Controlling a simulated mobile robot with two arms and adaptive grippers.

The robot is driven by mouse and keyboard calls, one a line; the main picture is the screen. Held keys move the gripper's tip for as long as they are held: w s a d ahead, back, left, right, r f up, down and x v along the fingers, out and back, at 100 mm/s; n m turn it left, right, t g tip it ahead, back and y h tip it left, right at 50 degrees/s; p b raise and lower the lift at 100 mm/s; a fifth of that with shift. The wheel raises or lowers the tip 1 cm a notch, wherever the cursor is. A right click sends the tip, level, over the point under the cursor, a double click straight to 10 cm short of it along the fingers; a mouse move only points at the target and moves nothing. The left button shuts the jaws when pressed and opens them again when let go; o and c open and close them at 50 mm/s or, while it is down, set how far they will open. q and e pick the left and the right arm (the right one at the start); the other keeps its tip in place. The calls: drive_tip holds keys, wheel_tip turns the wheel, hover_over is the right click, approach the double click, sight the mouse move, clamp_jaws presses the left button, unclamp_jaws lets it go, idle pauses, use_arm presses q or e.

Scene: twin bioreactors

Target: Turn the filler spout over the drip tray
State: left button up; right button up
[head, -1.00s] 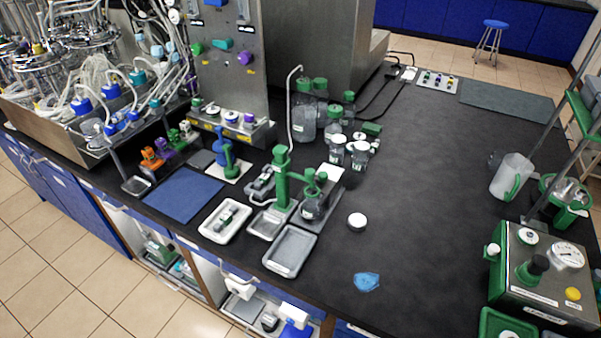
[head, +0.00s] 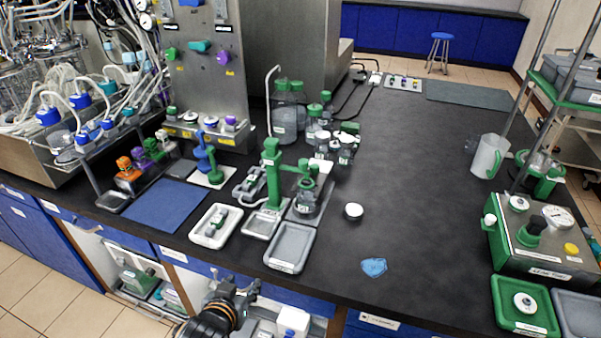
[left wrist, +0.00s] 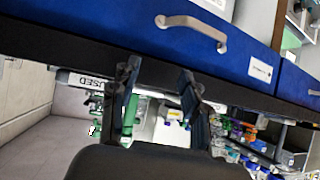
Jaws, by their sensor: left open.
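The filler stands on the dark bench in the head view, with a green upright post (head: 271,180). A green arm, seemingly the spout (head: 300,168), points right from the post, above a glass vessel (head: 306,203). A shallow grey tray (head: 290,268) lies in front of that vessel near the bench's front edge. A smaller tray (head: 258,232) sits at the post's foot; I cannot tell which is the drip tray. My left gripper (head: 234,288) is open and empty in front of the bench, below its top. The left wrist view shows its fingers (left wrist: 160,88) apart. My right gripper is not in view.
A white tray (head: 203,240) with small items lies left of the filler. A white round cap (head: 354,211) and blue cloth (head: 374,267) lie to its right. The bench's blue drawer front (left wrist: 120,20) is close above my left fingers.

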use_arm(q)
wheel_tip(320, 180, up, 6)
drive_tip(key=w+d+t, duration=0.2)
drive_tip(key=m+t+h, duration=0.2)
drive_tip(key=t+h, duration=0.2)
approach(302, 167)
drive_tip(key=p+x, duration=0.1)
drive_tip(key=x, duration=1)
drive_tip(key=shift+w, duration=0.1)
clamp_jaws()
